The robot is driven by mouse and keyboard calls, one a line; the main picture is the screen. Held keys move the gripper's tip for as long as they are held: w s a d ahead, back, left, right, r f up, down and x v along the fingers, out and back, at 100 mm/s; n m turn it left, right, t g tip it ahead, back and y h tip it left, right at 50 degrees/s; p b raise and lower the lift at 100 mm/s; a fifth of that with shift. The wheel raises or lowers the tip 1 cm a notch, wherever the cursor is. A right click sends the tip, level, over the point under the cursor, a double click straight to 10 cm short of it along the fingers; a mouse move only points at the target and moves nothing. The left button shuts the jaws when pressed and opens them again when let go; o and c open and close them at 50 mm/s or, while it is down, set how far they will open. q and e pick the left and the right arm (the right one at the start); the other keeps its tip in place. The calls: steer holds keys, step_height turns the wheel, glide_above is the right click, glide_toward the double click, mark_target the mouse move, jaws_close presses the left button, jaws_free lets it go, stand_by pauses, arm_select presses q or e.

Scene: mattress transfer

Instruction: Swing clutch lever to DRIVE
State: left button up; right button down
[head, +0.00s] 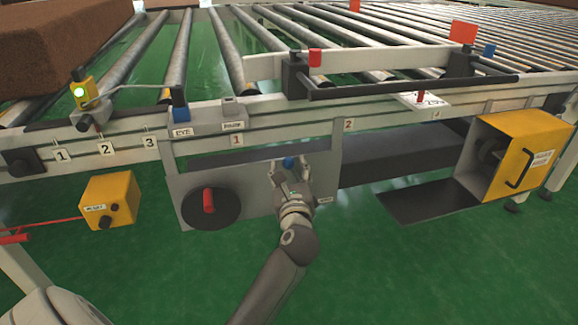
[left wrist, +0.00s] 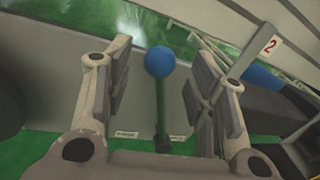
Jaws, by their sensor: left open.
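The clutch lever shows in the left wrist view as a dark rod with a round blue knob (left wrist: 160,62). Its rod stands roughly upright in the picture, with a small label to each side of its base that I cannot read surely. In the head view the blue knob (head: 289,162) is in front of the grey panel (head: 245,185). My left gripper (head: 291,168) is open, with one finger on each side of the lever. Gaps show between the knob and both finger pads in the left wrist view. My right gripper is not in view.
A black disc with a red handle (head: 209,201) is left of the lever. A yellow box (head: 112,197) hangs further left. An open yellow cabinet (head: 515,155) is at right. The roller conveyor (head: 350,30) runs above and behind, with a brown block (head: 60,45) at upper left.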

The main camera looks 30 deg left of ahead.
mark_target(289, 167)
arm_select(q)
steer(key=shift+b+x, duration=0.45)
steer(key=shift+x, duration=1.65)
steer(key=shift+c, duration=0.2)
jaws_close()
